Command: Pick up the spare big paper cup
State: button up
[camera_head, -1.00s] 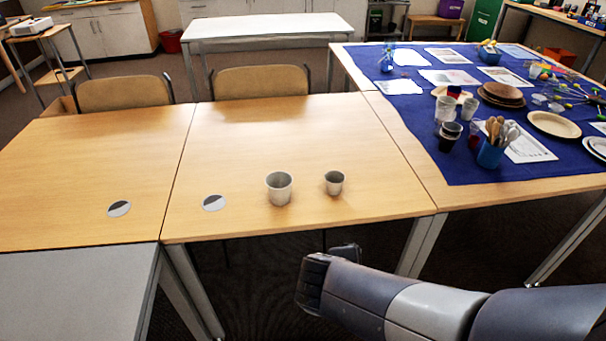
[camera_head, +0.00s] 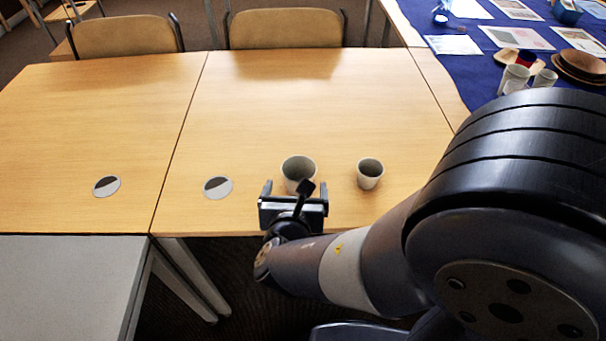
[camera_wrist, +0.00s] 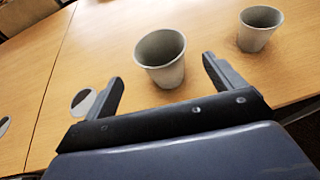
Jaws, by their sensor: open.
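The big paper cup (camera_head: 299,167) is pale grey and stands upright and empty on the wooden table, its lower part hidden behind my gripper. It also shows in the wrist view (camera_wrist: 163,62), just beyond and between the fingers. A smaller cup (camera_head: 370,173) of the same colour stands upright to its right, also in the wrist view (camera_wrist: 258,30). My gripper (camera_head: 294,189) is open and empty at the near table edge, in front of the big cup, with a finger toward each side. I cannot tell whether it touches the cup.
Round dark-and-white discs (camera_head: 217,187) and (camera_head: 106,187) lie flat on the tables. A blue cloth (camera_head: 475,70) at the back right holds cups, papers and wooden plates. Two chairs (camera_head: 285,29) stand behind. The wooden table behind the cups is clear.

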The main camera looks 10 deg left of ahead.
aim_at(300, 167)
jog(key=b+x, duration=0.1)
jog(key=x, duration=0.7)
jog(key=shift+f, duration=0.3)
jog(key=c, duration=1)
jog(key=shift+c, duration=0.2)
